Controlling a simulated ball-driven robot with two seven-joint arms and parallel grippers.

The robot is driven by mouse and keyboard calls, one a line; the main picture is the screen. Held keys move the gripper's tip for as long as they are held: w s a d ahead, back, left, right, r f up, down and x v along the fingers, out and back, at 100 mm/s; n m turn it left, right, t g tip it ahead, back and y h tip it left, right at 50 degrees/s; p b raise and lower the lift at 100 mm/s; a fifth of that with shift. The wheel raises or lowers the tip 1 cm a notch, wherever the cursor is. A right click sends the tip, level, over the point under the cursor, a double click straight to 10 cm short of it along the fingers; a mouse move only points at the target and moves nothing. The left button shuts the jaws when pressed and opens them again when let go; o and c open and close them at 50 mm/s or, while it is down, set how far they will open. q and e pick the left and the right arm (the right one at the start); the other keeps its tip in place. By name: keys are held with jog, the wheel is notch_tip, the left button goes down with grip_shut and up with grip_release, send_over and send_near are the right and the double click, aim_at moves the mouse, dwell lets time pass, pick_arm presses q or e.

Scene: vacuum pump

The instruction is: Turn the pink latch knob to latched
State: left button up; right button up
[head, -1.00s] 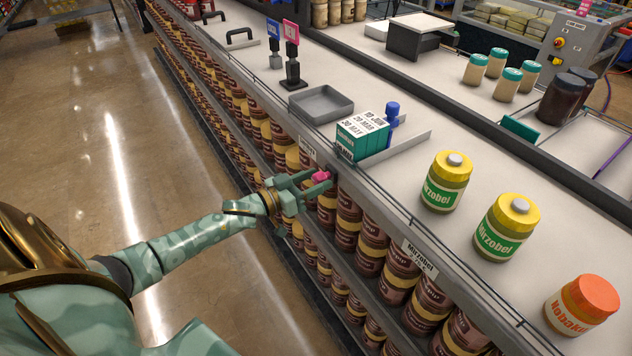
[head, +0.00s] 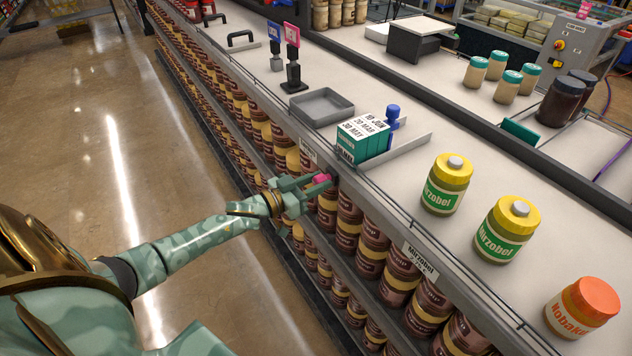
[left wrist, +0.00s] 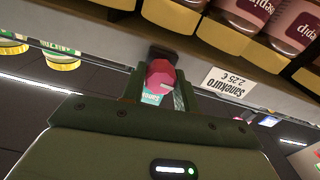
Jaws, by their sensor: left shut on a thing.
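The pink latch knob (head: 322,179) sits at the front edge of the counter, just below the teal date box. In the left wrist view the knob (left wrist: 161,74) is a faceted pink-red piece in front of a dark mount. My left gripper (head: 318,184) reaches it from the left and is shut on it, with one finger on each side. The fingers (left wrist: 158,88) partly hide the knob's sides. I cannot tell from its shape whether it stands latched. My right gripper is not in view.
The teal date box (head: 364,138) and a blue-topped post (head: 393,113) stand on the counter above the knob. Shelves of brown jars (head: 348,222) lie below the edge. Yellow-lidded jars (head: 447,184) stand to the right. A price label (left wrist: 231,84) hangs beside the knob.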

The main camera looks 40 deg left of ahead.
pick_arm(q)
jog(key=m, duration=0.4)
jog(key=shift+p, duration=0.3)
jog(key=m, duration=0.4)
jog(key=shift+m, duration=0.3)
jog(key=m, duration=0.3)
jog(key=shift+d+f+m+b, duration=0.1)
jog(key=shift+f+m+b, duration=0.05)
jog(key=shift+m+b, duration=0.15)
jog(key=m+b, duration=0.1)
jog(key=m, duration=0.3)
jog(key=shift+s+m, duration=0.1)
jog(key=shift+m, duration=0.2)
jog(key=o, duration=1)
jog(key=shift+c, duration=0.2)
